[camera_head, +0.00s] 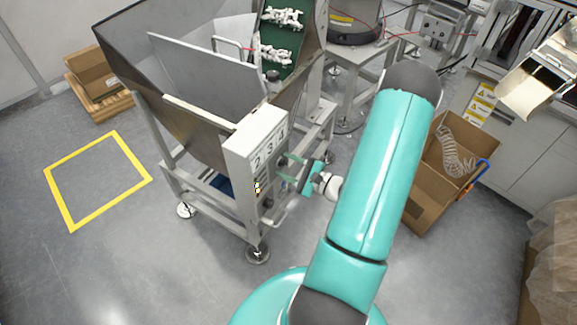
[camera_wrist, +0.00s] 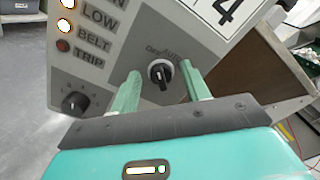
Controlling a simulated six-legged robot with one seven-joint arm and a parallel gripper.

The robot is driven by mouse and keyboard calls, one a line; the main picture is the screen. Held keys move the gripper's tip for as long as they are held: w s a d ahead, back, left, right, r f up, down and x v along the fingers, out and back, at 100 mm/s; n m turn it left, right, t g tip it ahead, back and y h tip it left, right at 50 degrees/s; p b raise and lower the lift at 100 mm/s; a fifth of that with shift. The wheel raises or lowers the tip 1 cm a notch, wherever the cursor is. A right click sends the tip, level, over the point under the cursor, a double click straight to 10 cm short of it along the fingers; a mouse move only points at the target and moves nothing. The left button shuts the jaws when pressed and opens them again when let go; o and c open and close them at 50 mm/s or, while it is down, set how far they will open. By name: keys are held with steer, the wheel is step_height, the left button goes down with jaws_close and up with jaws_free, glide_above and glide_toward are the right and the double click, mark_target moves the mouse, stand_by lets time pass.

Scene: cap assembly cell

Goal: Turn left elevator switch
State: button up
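A grey control box (camera_head: 238,158) on the hopper machine carries the numbers 2, 3 and 4. In the wrist view its panel (camera_wrist: 120,55) shows a black rotary switch (camera_wrist: 160,74) labelled OFF and AUTO, with a white mark on its face. My gripper (camera_head: 288,168) is at this panel, its green fingers open. In the wrist view the fingertips stand to the left and right of the switch, with gaps visible. Whether they are level with it in depth I cannot tell. A black dial (camera_wrist: 75,103) sits lower left on the panel.
The steel hopper (camera_head: 200,70) and green conveyor belt (camera_head: 280,40) with white parts rise behind the box. A cardboard box (camera_head: 425,205) stands at right. Floor inside the yellow outline (camera_head: 100,180) is clear. Indicator lamps line the panel's left side.

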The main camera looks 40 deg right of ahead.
steer(key=c, duration=0.8)
steer(key=shift+c, duration=0.2)
steer(key=shift+m, duration=0.5)
steer(key=m, duration=0.3)
steer(key=shift+d+m, duration=0.1)
steer(key=shift+m, duration=0.3)
steer(key=m, duration=0.4)
steer(key=shift+d+m, duration=0.1)
steer(key=shift+m, duration=0.2)
steer(key=m, duration=0.4)
steer(key=shift+d, duration=0.1)
steer(key=m, duration=0.4)
steer(key=shift+d+m, duration=0.1)
steer(key=shift+m, duration=0.2)
